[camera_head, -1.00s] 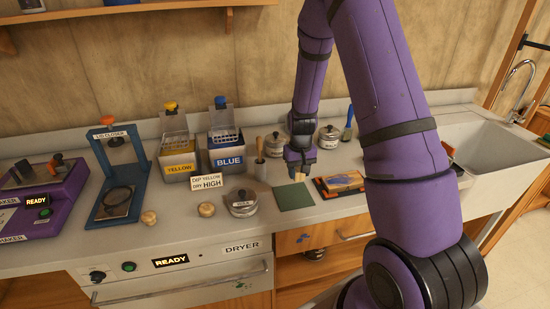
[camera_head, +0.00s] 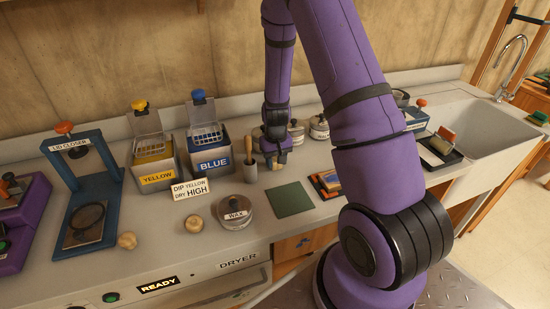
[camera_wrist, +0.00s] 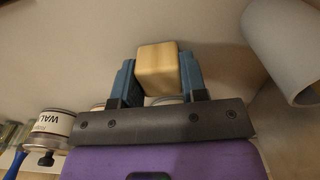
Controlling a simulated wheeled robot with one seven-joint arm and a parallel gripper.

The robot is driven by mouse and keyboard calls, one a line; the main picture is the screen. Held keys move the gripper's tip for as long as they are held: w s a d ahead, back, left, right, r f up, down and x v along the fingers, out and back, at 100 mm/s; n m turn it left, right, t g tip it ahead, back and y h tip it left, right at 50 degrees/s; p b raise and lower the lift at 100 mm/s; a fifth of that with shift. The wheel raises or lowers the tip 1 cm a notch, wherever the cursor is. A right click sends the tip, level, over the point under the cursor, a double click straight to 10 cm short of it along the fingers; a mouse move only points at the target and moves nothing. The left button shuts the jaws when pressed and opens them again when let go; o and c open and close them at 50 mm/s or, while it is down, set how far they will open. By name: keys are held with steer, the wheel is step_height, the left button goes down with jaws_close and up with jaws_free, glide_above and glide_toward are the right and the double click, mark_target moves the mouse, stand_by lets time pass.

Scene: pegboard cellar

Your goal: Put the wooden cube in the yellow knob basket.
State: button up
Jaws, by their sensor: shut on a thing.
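My gripper (camera_head: 274,163) is above the counter, right of the blue container and beside the grey tool cup. In the wrist view my gripper (camera_wrist: 157,82) is shut on the wooden cube (camera_wrist: 157,66), a pale block between its two blue fingers. In the head view the cube is too small to make out clearly. The yellow knob basket (camera_head: 151,144) is a wire basket with a yellow knob, in the metal container labelled YELLOW (camera_head: 156,178). The container stands left of the BLUE one, with a raised clear panel behind the basket.
The blue container (camera_head: 212,166) and the grey cup (camera_head: 250,172) with a wooden-handled tool stand between my gripper and the yellow container. A sign (camera_head: 190,190) reads "DIP YELLOW DRY HIGH". A WAX tin (camera_head: 235,212), green mat (camera_head: 289,199) and round wooden knobs are in front.

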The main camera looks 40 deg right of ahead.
steer(key=shift+f, duration=0.1)
steer(key=o, duration=0.9)
